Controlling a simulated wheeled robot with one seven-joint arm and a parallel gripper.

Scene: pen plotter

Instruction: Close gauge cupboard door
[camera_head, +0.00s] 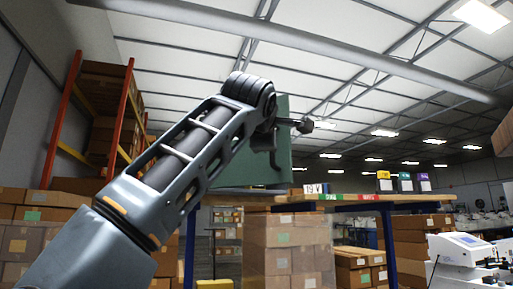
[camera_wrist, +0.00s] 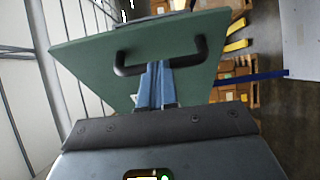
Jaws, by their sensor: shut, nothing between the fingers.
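A green panel (camera_wrist: 92,75) with a dark bar handle (camera_wrist: 126,70) fills the upper middle of the wrist view, and I take it for the gauge cupboard door. My gripper (camera_wrist: 158,70) is shut and empty, its fingers pointing at the panel between the two ends of the handle. I cannot tell whether the fingers touch the handle or the panel. In the head view, the green cupboard (camera_head: 284,160) stands on a raised table, partly hidden behind my arm. The fingers are not clear there, and how far the door stands open cannot be told.
The table (camera_head: 350,198) has a wooden edge and blue legs, with small coloured labels along its edge. Cardboard boxes (camera_head: 285,240) are stacked below it. An orange rack with boxes (camera_head: 108,110) stands at left. A white machine (camera_head: 458,250) is at lower right.

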